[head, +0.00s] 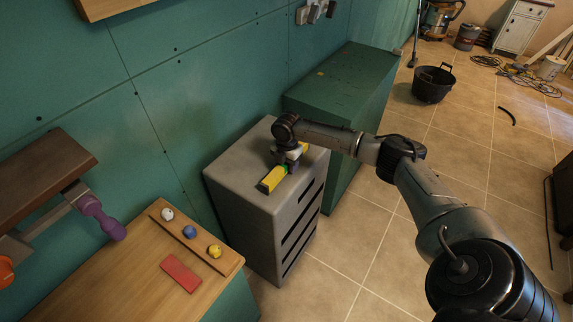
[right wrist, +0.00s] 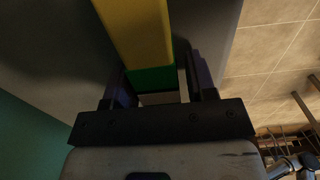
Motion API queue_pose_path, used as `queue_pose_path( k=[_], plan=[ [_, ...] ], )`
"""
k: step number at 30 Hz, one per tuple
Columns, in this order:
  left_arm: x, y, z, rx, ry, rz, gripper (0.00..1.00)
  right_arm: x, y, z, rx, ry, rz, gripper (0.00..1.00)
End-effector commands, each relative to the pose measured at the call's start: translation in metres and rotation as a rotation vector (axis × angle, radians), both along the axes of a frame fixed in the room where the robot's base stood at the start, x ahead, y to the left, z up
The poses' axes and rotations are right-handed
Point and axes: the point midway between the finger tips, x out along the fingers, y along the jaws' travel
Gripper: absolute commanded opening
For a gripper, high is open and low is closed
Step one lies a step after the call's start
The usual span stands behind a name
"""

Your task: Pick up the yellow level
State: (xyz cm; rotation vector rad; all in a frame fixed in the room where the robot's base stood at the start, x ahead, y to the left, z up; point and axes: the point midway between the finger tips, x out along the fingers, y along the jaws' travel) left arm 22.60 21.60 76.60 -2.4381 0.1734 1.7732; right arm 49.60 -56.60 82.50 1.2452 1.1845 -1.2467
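The yellow level (head: 272,179) lies on top of the grey drawer cabinet (head: 237,165), close to its right edge. It has a green section (right wrist: 152,78) that shows in the right wrist view below its yellow body (right wrist: 138,32). My right gripper (head: 289,160) reaches in from the right and points down over the level's middle, hiding part of it. In the right wrist view its two dark fingers (right wrist: 160,88) stand on either side of the level, with a narrow gap on the right side. My left gripper is not in view.
A green cabinet (head: 345,77) stands behind the grey one. A wooden worktop (head: 135,265) at lower left bears a red block (head: 181,274) and a strip with white, blue and yellow knobs.

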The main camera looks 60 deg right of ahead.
Motion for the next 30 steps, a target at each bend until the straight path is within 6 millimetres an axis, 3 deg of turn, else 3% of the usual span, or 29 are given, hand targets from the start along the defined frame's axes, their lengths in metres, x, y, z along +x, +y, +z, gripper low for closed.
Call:
queue_pose_path(
  k=[2,15,23,30],
  plan=[
    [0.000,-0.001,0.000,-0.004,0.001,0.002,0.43,0.000,0.000,0.000,0.000,0.000,0.000,0.43],
    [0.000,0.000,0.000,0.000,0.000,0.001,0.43,0.000,0.000,0.000,0.000,0.000,0.000,0.02],
    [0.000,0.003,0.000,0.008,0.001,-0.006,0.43,0.000,0.000,0.002,0.000,-0.001,0.000,0.02],
    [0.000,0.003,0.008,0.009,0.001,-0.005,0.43,0.001,0.000,0.021,0.001,-0.004,0.000,0.02]
  ],
)
